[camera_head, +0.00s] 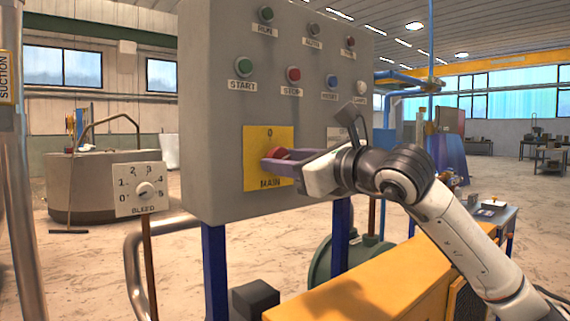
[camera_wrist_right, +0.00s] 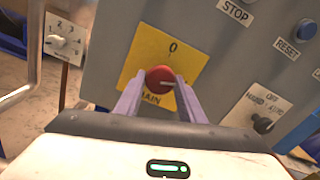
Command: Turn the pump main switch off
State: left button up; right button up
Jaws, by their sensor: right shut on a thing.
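The pump main switch is a red round knob (camera_head: 275,153) on a yellow plate (camera_head: 254,145) low on the grey control panel. The plate carries a "0" at the top and "MAIN" below. The fingers (camera_wrist_right: 158,88) also show in the wrist view. My left gripper is not in view.
The grey panel (camera_head: 215,120) also bears START (camera_head: 245,67), STOP (camera_head: 293,74) and RESET (camera_head: 331,81) buttons. A HAND/AUTO selector (camera_wrist_right: 262,122) sits right of the main switch. A BLEED dial (camera_head: 145,189) stands at left. A yellow cabinet (camera_head: 340,297) lies below my right arm.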

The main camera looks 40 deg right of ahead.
jog(key=n, duration=1.2)
jog(key=shift+r, duration=0.15)
jog(key=shift+n, duration=1.3)
jog(key=o, duration=1)
jog(key=shift+o, duration=0.2)
jog(key=shift+s+d, duration=0.1)
jog(key=shift+s, duration=0.05)
